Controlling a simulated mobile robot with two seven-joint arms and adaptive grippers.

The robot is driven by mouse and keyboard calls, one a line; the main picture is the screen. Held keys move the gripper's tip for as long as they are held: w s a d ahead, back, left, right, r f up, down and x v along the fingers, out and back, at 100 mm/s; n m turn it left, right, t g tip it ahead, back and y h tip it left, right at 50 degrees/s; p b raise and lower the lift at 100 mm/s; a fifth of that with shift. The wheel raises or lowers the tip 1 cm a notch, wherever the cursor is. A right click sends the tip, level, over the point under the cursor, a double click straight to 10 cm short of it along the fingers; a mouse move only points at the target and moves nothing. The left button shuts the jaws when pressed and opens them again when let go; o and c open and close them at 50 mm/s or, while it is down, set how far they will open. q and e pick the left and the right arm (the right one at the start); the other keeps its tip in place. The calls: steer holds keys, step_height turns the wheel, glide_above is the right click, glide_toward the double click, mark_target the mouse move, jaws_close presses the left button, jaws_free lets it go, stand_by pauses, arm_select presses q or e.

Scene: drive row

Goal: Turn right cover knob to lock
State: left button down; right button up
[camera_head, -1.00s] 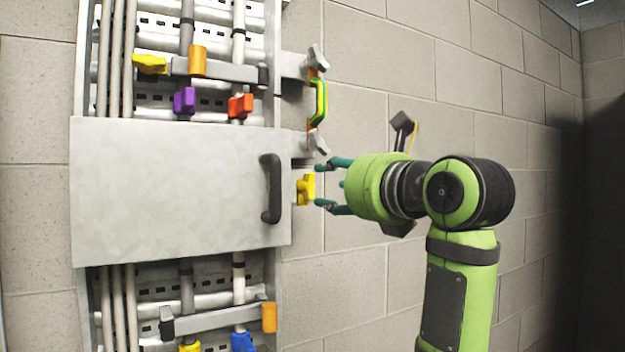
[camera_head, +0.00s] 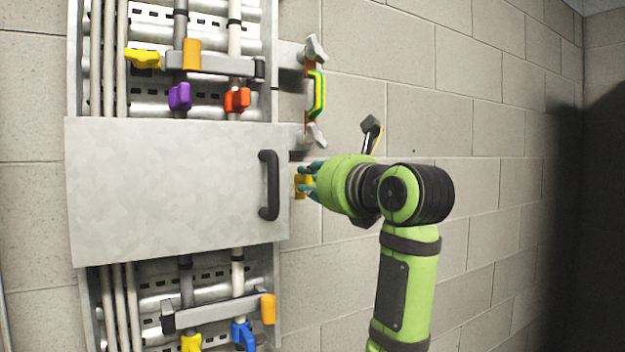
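The yellow cover knob (camera_head: 299,186) sits on the right edge of the large grey cover (camera_head: 160,195), beside the cover's black handle (camera_head: 269,186). The cover lies flat over the middle of the panel.
Above the cover are a yellow knob (camera_head: 143,59), a purple knob (camera_head: 180,97) and a red knob (camera_head: 237,99). A green-yellow handle (camera_head: 317,95) stands at upper right between grey clamps. Below are more coloured knobs. The block wall (camera_head: 500,130) on the right is bare.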

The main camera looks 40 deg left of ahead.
arm_select(q)
steer(key=shift+m, duration=0.4)
steer(key=m+b, duration=0.1)
steer(key=m, duration=0.2)
steer(key=shift+w+m, duration=0.15)
steer(key=shift+m, duration=0.25)
steer(key=m+b, duration=0.1)
steer(key=m, duration=0.3)
steer(key=shift+w+d+r, duration=0.1)
steer(key=m+b, duration=0.1)
steer(key=m, duration=0.4)
steer(key=shift+w, duration=0.15)
steer(key=m+b, duration=0.1)
steer(key=m, duration=0.3)
steer(key=shift+m, duration=0.3)
steer(key=c, duration=1.1)
jaws_free()
steer(key=shift+w, duration=0.1)
